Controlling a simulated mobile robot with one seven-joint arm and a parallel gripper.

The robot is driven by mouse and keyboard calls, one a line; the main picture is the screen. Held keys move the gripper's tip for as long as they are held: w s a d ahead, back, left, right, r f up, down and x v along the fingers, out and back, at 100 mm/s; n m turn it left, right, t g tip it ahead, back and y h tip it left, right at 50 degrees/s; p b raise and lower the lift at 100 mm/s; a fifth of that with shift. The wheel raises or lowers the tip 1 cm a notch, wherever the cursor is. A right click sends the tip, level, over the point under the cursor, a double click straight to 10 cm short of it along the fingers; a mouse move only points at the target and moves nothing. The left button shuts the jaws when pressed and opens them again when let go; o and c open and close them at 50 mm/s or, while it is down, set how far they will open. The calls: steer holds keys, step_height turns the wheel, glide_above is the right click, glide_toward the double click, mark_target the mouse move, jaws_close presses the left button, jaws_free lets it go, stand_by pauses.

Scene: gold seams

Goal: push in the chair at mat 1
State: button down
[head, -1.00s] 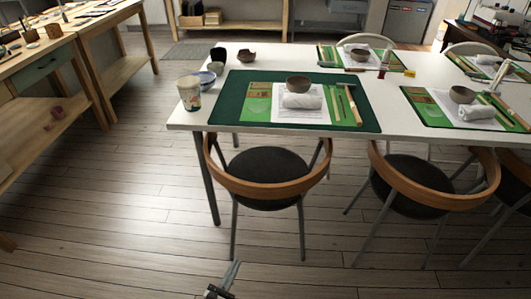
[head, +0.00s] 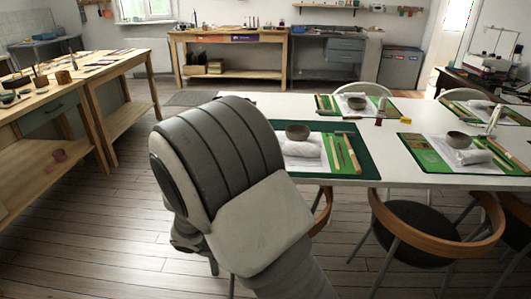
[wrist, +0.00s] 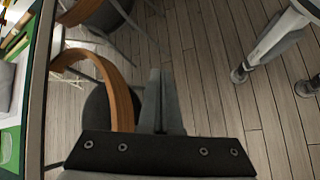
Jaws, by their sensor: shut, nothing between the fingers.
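The chair in front of the near-left mat has a curved wooden back (head: 322,212), mostly hidden behind my arm in the head view. In the wrist view, a chair's wooden back (wrist: 122,88) and dark seat (wrist: 97,112) lie just left of my gripper (wrist: 157,76). The fingers are together and empty, beside the outer side of that back; I cannot tell whether they touch. The white table (head: 395,181) carries the near-left green mat (head: 365,150), partly covered by my arm. My gripper is hidden in the head view.
A second chair (head: 425,228) stands to the right, its back outside the table edge. Bowls, towels and tools lie on the mats. Wooden workbenches (head: 30,150) stand at the left. The plank floor (head: 100,240) between is clear.

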steer(key=s+d+r+m+t+y, duration=0.2)
steer(key=s+d+r+m+y, duration=0.4)
steer(key=r, duration=0.5)
steer(key=s+d+r+m+t+y, duration=0.1)
steer(key=s+d+r+m+y, duration=0.2)
steer(key=s+d+r+m, duration=0.7)
steer(key=a+r+n+p, duration=0.1)
steer(key=r+p, duration=0.9)
steer(key=r, duration=0.1)
steer(key=w+a+r+n+p, duration=0.1)
steer(key=a+r+n+p, duration=0.1)
steer(key=r+p, duration=0.9)
steer(key=shift+w+r, duration=0.3)
steer(key=shift+r, duration=0.1)
steer(key=shift+a, duration=0.3)
